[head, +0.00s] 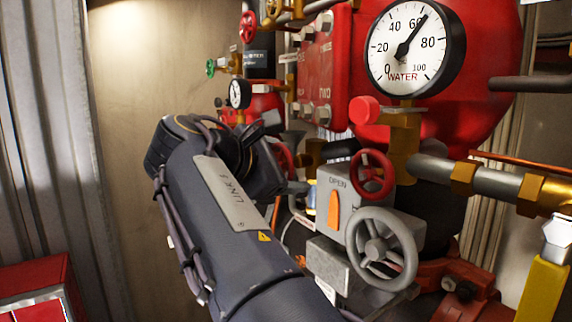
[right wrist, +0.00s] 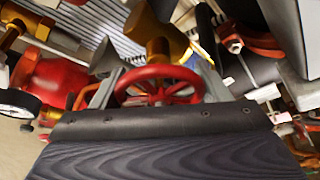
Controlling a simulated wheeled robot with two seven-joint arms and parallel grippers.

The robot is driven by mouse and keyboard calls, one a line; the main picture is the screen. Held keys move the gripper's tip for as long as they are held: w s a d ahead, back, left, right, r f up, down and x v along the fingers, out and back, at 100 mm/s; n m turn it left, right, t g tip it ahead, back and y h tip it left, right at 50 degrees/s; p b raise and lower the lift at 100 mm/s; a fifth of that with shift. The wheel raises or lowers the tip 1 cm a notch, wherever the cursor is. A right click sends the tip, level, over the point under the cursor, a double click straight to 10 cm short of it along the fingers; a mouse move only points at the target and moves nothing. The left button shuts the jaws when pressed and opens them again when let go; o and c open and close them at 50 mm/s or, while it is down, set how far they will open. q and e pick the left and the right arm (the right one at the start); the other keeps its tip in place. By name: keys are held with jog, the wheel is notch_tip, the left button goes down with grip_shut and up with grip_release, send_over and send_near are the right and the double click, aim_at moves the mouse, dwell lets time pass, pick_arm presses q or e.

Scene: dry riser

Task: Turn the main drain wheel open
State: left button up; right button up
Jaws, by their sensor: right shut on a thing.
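A red handwheel (right wrist: 150,72) with spokes sits on a brass valve body (right wrist: 152,35) in the right wrist view. My right gripper (right wrist: 160,78) has its two grey fingers on either side of this wheel and is shut on it. In the head view, a piece of this red wheel (head: 285,159) seems to show just past my dark right wrist, which hides most of it and the fingers. I cannot tell how far the wheel is turned. My left gripper is in neither view.
A water gauge (head: 408,47) reads a little above 60. A grey box marked OPEN (head: 338,183) carries a grey handwheel (head: 381,248); a smaller red handwheel (head: 372,175) is close by. Pipes crowd the right. A red box (head: 38,285) stands at lower left.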

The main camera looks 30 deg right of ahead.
jog(key=n+g, duration=0.1)
jog(key=n, duration=0.1)
jog(key=n+g, duration=0.1)
jog(key=shift+s+f+n+g+y, duration=0.1)
jog(key=shift+f+n+g+y, duration=0.05)
jog(key=shift+n+g+y, duration=0.2)
jog(key=n+g, duration=0.2)
jog(key=n, duration=0.1)
jog(key=shift+s, duration=0.15)
jog(key=shift+n+g, duration=0.25)
jog(key=shift+n, duration=0.1)
jog(key=o, duration=1)
jog(key=shift+s+d, duration=0.1)
